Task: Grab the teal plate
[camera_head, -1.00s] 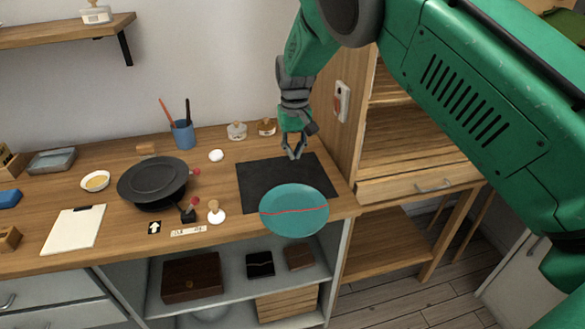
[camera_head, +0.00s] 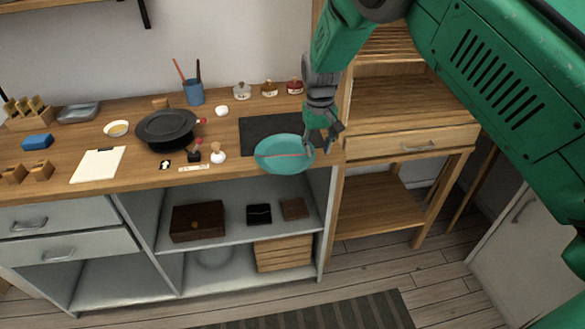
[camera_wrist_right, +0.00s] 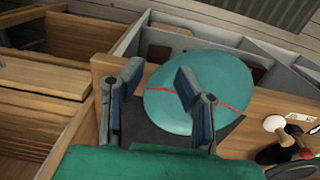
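The teal plate (camera_head: 284,154) lies at the front right of the wooden worktop, partly over the black mat (camera_head: 262,133) and close to the front edge. A thin red seam runs across it. My right gripper (camera_head: 322,146) is at the plate's right rim in the head view. In the right wrist view the right gripper (camera_wrist_right: 157,90) has its two fingers spread, and the teal plate (camera_wrist_right: 200,92) shows behind and between them. I cannot tell whether a finger touches the rim. My left gripper is not in view.
A dark round pan-like dish (camera_head: 166,128), a blue pen cup (camera_head: 194,92) and small jars stand on the worktop. A clipboard (camera_head: 98,164) lies at left. A wooden shelf unit (camera_head: 412,145) stands right of the plate. Open shelves lie below the worktop.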

